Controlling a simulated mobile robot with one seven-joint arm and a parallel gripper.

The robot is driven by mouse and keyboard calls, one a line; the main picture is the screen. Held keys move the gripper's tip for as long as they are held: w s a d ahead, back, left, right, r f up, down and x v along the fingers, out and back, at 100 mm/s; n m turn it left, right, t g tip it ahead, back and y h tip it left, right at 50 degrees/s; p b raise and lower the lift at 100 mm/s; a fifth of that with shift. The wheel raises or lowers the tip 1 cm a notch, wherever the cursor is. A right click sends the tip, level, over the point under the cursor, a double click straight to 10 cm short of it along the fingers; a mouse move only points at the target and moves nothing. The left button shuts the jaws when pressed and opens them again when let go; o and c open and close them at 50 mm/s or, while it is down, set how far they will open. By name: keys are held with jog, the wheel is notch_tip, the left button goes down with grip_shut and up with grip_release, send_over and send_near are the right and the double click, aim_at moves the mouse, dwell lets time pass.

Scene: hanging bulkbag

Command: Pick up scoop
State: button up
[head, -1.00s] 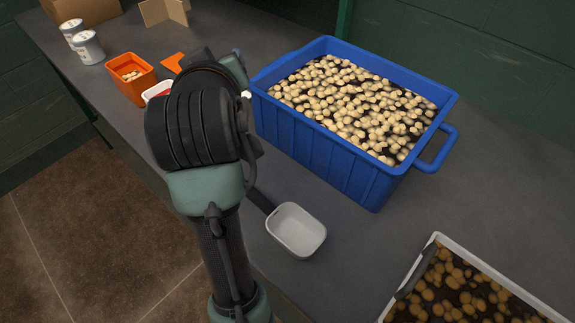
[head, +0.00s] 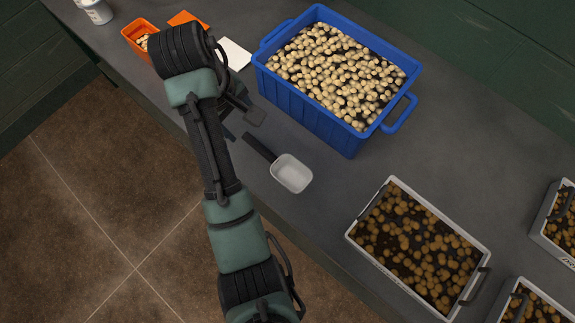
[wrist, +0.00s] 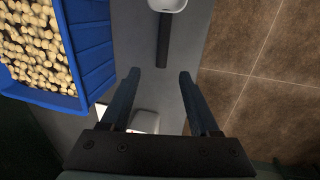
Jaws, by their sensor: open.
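The scoop (head: 291,173) lies on the grey table in front of the blue bin. It has a pale grey rectangular bowl and a dark handle (head: 260,147) that points up and left toward my gripper. In the wrist view the scoop's handle (wrist: 163,40) lies ahead of the fingers, roughly between their lines, and the bowl (wrist: 167,4) is cut off at the top edge. My gripper (wrist: 158,76) is open with nothing between its fingers. In the head view my arm partly hides the gripper.
The blue bin (head: 307,120) of pale round pieces stands close beside the scoop. A grey-rimmed crate (head: 352,236) of brown pieces is at the lower right, with more crates beyond. An orange container (head: 130,45) and a white flat item (head: 236,54) are at the upper left.

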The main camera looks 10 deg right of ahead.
aim_at(251, 140)
jog(key=f, duration=0.4)
jog(key=d+f, duration=0.1)
jog(key=f, duration=0.1)
jog(key=shift+w, duration=0.35)
jog(key=shift+w+d+f, duration=0.1)
jog(key=shift+f, duration=1.25)
jog(key=shift+w+d+f, duration=0.1)
jog(key=shift+f, duration=1.25)
grip_shut()
